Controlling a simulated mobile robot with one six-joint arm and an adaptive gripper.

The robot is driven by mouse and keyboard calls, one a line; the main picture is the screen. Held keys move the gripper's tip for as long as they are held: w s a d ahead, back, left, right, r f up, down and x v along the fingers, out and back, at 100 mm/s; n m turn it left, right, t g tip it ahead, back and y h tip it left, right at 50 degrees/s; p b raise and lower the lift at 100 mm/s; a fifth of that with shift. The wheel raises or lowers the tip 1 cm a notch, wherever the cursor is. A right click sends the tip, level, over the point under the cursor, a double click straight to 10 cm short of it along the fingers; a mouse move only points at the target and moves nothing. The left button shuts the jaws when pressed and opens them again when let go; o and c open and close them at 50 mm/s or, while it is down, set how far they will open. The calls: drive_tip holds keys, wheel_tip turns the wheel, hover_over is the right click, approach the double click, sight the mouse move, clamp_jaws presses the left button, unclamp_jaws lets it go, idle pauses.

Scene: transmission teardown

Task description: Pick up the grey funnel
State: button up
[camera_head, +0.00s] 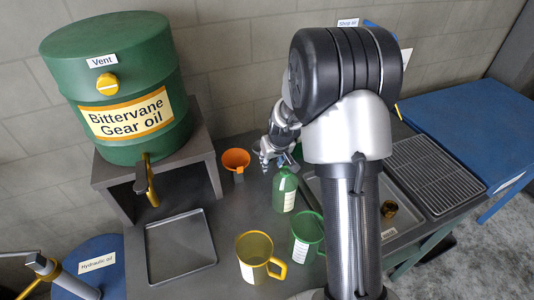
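I cannot make out a grey funnel in the head view; the arm covers part of the bench and may hide it. An orange funnel (236,160) stands at the back of the bench. My gripper (268,160) is just right of the orange funnel and above and behind the green bottle (285,190). It is small and partly covered by my arm, and its fingers are too unclear to tell whether they are open or hold anything.
A yellow jug (253,258) and a green jug (307,237) stand in front of the bottle. A flat grey tray (180,247) lies left. A green gear oil drum (118,85) sits on a stand. A brass part (389,209) lies in a basin beside a grate (437,175).

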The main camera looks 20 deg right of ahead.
clamp_jaws()
drive_tip(key=shift+r, duration=0.1)
wheel_tip(320, 180, up, 20)
drive_tip(key=p, duration=0.5)
idle(0.3)
